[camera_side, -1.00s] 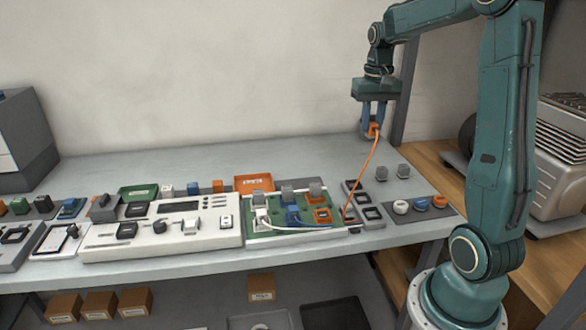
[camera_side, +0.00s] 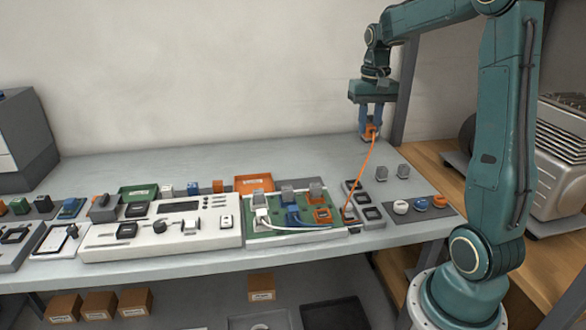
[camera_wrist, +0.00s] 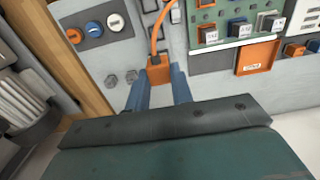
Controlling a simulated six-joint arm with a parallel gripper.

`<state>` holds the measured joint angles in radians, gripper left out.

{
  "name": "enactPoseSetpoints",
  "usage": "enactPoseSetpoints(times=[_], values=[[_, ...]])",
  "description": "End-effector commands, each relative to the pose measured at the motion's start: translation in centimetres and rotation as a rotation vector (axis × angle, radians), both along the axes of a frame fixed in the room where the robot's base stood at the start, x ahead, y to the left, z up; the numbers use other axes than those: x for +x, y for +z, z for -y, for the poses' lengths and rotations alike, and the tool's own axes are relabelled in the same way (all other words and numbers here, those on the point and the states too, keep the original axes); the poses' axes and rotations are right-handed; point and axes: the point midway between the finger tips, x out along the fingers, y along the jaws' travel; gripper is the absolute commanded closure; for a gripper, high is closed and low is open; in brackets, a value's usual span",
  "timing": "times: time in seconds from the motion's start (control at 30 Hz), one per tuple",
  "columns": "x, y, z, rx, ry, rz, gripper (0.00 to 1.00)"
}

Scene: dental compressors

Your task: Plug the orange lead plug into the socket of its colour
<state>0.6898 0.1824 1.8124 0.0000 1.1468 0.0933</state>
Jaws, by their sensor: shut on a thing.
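My gripper (camera_side: 371,126) is shut on the orange lead plug (camera_side: 371,132) and holds it above the right part of the bench. In the wrist view the plug (camera_wrist: 159,72) sits between the blue fingers of my gripper (camera_wrist: 160,82). Its orange lead (camera_side: 362,172) runs taut down to the right edge of the green board (camera_side: 262,228). The plug is well clear of the board.
A grey strip with dark square openings (camera_side: 367,199) lies right of the board. A dark mat holds white, blue and orange round parts (camera_side: 421,203). An orange tray (camera_side: 254,184) stands behind the board. A white control unit (camera_side: 160,234) is to its left. The bench behind is clear.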

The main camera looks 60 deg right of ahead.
Motion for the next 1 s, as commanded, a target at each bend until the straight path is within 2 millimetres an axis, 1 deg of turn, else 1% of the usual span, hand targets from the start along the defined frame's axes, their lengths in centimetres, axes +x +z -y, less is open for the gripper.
enactPoseSetpoints(times=[1.0], values=[[2.6, -6.5, -6.4, 0.001, 0.002, -0.001, 0.99]])
